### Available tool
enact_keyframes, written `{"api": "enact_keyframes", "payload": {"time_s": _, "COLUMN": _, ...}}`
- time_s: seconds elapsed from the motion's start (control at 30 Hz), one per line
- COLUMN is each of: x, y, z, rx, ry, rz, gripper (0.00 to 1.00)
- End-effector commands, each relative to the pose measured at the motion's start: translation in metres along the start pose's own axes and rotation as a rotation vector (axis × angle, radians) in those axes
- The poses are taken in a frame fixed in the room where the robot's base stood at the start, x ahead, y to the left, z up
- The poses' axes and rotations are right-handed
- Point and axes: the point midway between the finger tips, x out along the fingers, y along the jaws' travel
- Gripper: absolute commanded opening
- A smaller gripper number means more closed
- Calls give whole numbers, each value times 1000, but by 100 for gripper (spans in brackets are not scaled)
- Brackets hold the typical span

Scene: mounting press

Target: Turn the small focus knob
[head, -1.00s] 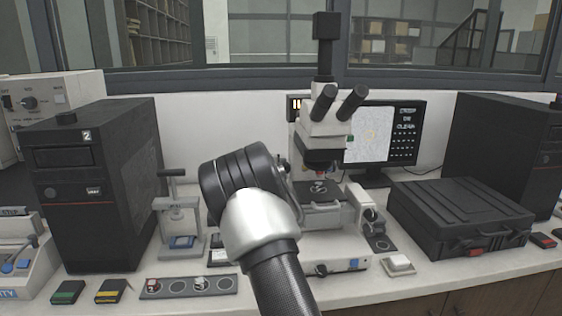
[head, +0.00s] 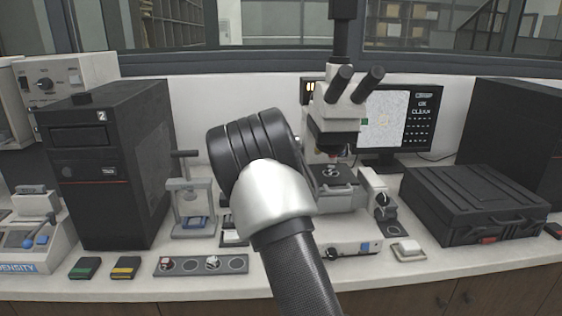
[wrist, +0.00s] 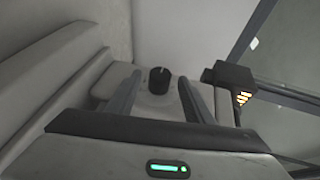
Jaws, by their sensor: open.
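The microscope (head: 346,110) stands on the bench right of centre in the head view. In the wrist view a small black knob (wrist: 159,80) with a pale mark on its top sits on a light grey housing. My gripper (wrist: 160,98) is open, with one finger to each side of the knob in that picture. I cannot tell whether the fingers are level with the knob, and no contact shows. In the head view my arm hides the gripper and this knob. Another dark knob (head: 381,199) shows at the microscope's right side.
A black box with orange lights (wrist: 240,95) is right of the fingers in the wrist view. In the head view, a monitor (head: 395,125) and black case (head: 475,205) stand right, a black tower (head: 110,170) left. A small press (head: 190,205) stands beside my arm.

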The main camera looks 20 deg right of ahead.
Motion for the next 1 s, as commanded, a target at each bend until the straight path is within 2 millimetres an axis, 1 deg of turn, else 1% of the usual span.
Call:
{"api": "enact_keyframes", "payload": {"time_s": 0.03, "x": -14, "y": -2, "z": 1, "rx": 2, "ry": -3, "rz": 0, "gripper": 47}}
{"api": "enact_keyframes", "payload": {"time_s": 0.3, "x": -81, "y": -2, "z": 1, "rx": 2, "ry": -4, "rz": 0, "gripper": 47}}
{"api": "enact_keyframes", "payload": {"time_s": 0.4, "x": -102, "y": -1, "z": 1, "rx": 2, "ry": -2, "rz": 0, "gripper": 47}}
{"api": "enact_keyframes", "payload": {"time_s": 0.5, "x": -119, "y": -1, "z": 1, "rx": 1, "ry": -3, "rz": 0, "gripper": 47}}
{"api": "enact_keyframes", "payload": {"time_s": 0.6, "x": -130, "y": -1, "z": 0, "rx": 1, "ry": -2, "rz": 0, "gripper": 47}}
{"api": "enact_keyframes", "payload": {"time_s": 0.7, "x": -136, "y": 0, "z": 0, "rx": 1, "ry": -1, "rz": -1, "gripper": 47}}
{"api": "enact_keyframes", "payload": {"time_s": 1.0, "x": -139, "y": 0, "z": 0, "rx": 1, "ry": 0, "rz": -1, "gripper": 47}}
